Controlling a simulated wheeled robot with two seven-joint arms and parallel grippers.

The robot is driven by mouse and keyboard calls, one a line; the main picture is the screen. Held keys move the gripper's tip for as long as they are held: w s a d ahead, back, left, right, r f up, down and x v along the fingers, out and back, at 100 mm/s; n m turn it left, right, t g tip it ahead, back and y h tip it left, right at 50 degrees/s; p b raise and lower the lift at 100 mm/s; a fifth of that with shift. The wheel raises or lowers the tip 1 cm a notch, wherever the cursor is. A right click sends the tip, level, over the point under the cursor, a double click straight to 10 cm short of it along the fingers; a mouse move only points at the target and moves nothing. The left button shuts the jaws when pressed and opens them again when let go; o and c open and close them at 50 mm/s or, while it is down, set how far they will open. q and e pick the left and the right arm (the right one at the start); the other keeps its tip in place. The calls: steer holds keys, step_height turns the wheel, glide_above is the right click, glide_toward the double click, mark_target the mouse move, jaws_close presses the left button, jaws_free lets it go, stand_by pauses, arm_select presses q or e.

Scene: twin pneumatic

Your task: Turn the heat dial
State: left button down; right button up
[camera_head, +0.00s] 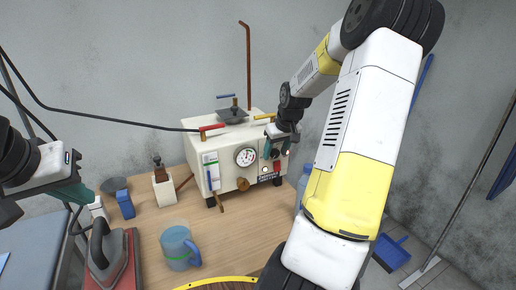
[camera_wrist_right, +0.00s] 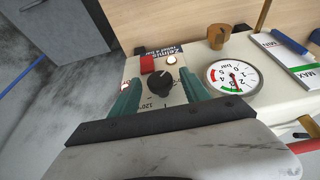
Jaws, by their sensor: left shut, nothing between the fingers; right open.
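The heat dial is a black knob (camera_wrist_right: 160,82) with a white pointer line on the machine's front panel, in the right wrist view. My right gripper (camera_wrist_right: 160,95) is open, with its green fingers on either side of the dial; I cannot tell whether they touch it. In the head view the cream boxy machine (camera_head: 222,165) stands on the wooden table, and my right gripper (camera_head: 271,147) is at the right part of its front, largely covering the dial. My left gripper (camera_head: 82,196) is shut and empty at the far left, away from the machine.
Beside the dial are a red switch (camera_wrist_right: 147,65) and a round pressure gauge (camera_wrist_right: 233,77). A brass knob (camera_head: 242,184) sticks out below the gauge. A blue mug (camera_head: 177,245), an iron (camera_head: 108,255) and a blue bottle (camera_head: 303,184) stand on the table (camera_head: 220,235).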

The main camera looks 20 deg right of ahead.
jaws_close()
steer(key=shift+d+m+y, duration=0.25)
steer(key=shift+m+y, duration=0.05)
steer(key=shift+y, duration=1.3)
jaws_free()
steer(key=v, duration=0.7)
steer(key=shift+r, duration=0.4)
steer(key=shift+d, duration=0.1)
